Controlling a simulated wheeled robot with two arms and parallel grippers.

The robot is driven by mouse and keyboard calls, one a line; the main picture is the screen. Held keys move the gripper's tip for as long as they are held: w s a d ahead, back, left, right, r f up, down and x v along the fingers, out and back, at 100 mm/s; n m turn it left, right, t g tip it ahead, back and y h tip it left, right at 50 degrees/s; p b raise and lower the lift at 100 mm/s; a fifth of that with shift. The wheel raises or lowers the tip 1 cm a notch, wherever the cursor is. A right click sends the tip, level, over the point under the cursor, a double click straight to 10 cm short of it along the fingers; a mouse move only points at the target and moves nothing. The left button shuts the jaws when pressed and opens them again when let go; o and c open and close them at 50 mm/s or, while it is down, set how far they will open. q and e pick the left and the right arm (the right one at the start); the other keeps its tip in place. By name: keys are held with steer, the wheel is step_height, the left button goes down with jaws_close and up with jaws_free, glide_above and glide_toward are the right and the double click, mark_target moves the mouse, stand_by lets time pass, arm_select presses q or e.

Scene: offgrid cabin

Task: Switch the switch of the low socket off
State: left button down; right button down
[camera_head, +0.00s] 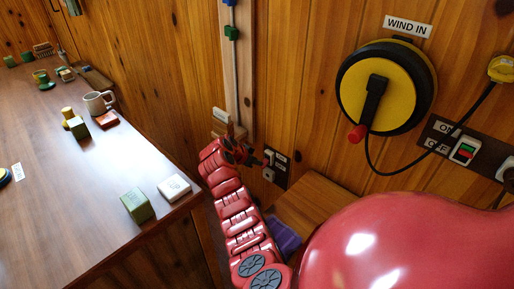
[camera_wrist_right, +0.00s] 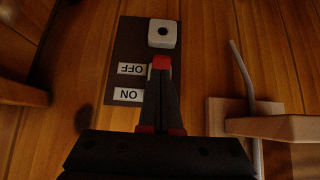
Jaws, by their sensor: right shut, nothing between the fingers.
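The low socket is a dark plate (camera_head: 281,176) on the wood wall, with a small white socket on it. In the right wrist view the plate (camera_wrist_right: 127,46) appears upside down, with the white socket (camera_wrist_right: 163,33), the OFF label (camera_wrist_right: 131,69) and the ON label (camera_wrist_right: 128,94). My right gripper (camera_wrist_right: 161,64) is shut and empty. Its red tips lie over the plate beside the OFF label, just below the white socket in that view. The fingers hide most of the switch, and I cannot tell its position or whether they touch it. In the head view the right gripper (camera_head: 259,159) is at the plate's left. My left gripper is out of view.
A wooden post (camera_head: 237,70) with a cable stands left of the plate. A wooden bracket (camera_wrist_right: 270,127) and a cable are close to the gripper at right in the wrist view. The table (camera_head: 80,200) with blocks and a mug is at left. A yellow-black reel (camera_head: 350,85) hangs at upper right.

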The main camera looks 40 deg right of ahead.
steer(key=shift+r, duration=0.35)
steer(key=s+a+r+p, duration=0.5)
steer(key=s+a+p, duration=0.4)
steer(key=s, duration=0.3)
steer(key=shift+s+a, duration=0.25)
steer(key=shift+a, duration=0.25)
stand_by(0.5)
